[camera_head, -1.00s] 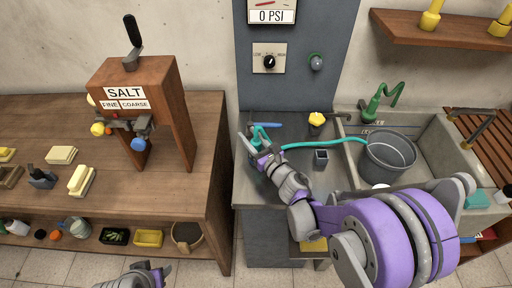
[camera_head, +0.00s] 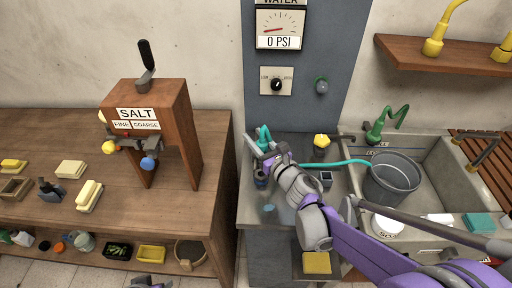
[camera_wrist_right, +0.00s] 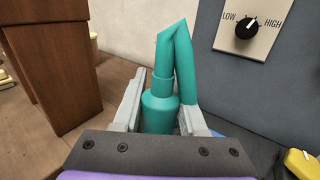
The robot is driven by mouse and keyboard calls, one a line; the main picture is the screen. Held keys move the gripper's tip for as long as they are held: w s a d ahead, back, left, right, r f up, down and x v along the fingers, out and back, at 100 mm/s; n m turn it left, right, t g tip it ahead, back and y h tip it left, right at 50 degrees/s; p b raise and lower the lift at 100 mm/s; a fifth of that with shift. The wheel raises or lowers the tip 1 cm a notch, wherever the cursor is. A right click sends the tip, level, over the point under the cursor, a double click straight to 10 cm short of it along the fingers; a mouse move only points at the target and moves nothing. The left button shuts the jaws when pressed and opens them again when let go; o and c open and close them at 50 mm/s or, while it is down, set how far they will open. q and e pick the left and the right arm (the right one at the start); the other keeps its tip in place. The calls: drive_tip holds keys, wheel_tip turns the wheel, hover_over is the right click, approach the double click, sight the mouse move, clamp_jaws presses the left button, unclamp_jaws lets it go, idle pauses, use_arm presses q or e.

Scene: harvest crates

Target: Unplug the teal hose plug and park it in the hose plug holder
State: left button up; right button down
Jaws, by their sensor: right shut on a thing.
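The teal hose plug (camera_wrist_right: 158,112) stands upright between the two fingers of my right gripper (camera_wrist_right: 160,118) in the right wrist view, and the fingers are shut on it. In the head view, this gripper (camera_head: 265,156) is over the left part of the metal counter. The teal hose (camera_head: 330,164) bends over at the plug's top and runs right to the grey bucket. A dark cup-like fitting (camera_head: 261,181) shows just below the gripper. A small grey square holder (camera_head: 326,179) stands on the counter to the right. My left gripper (camera_head: 150,282) is cut off at the bottom edge.
A yellow knob-like part (camera_head: 321,141) stands behind the square holder. The grey bucket (camera_head: 388,183) sits in the sink at right. A grey panel (camera_head: 300,108) with a 0 PSI gauge rises behind the counter. The salt dispenser (camera_head: 150,105) stands on the wooden table at left.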

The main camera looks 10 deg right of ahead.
use_arm(q)
drive_tip(key=shift+r, duration=0.15)
use_arm(e)
drive_tip(key=shift+r, duration=0.85)
use_arm(q)
drive_tip(key=shift+w+r, duration=0.1)
drive_tip(key=shift+r, duration=0.1)
use_arm(e)
drive_tip(key=shift+r, duration=0.15)
use_arm(q)
drive_tip(key=r+p, duration=0.2)
drive_tip(key=w+r+p, duration=0.1)
drive_tip(key=r+p, duration=0.1)
drive_tip(key=shift+r, duration=0.1)
use_arm(e)
wheel_tip(320, 180, up, 5)
drive_tip(key=shift+r, duration=0.1)
